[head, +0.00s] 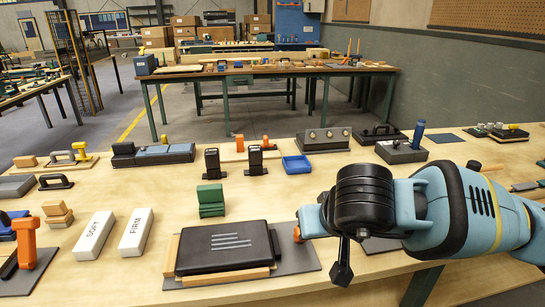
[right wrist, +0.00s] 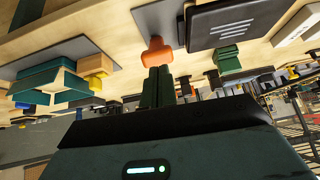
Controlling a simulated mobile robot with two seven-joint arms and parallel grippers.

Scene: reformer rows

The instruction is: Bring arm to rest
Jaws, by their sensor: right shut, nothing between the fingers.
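My right arm reaches in from the right in the head view, over the front right of the near table (head: 130,284). In the right wrist view the closed fingers (right wrist: 158,84) show upright above the dark palm, in line with an orange knob (right wrist: 156,50). Touch between them cannot be told. In the head view the knob (head: 297,234) is partly hidden behind my wrist. My left gripper is in neither view.
A black pad on wooden strips (head: 222,247) lies left of my wrist. Green blocks (head: 211,200), white SOFT (head: 95,236) and FIRM (head: 136,232) blocks, a blue tray (head: 297,165) and an orange T-handle (head: 27,245) stand around it. Bare wood lies between them.

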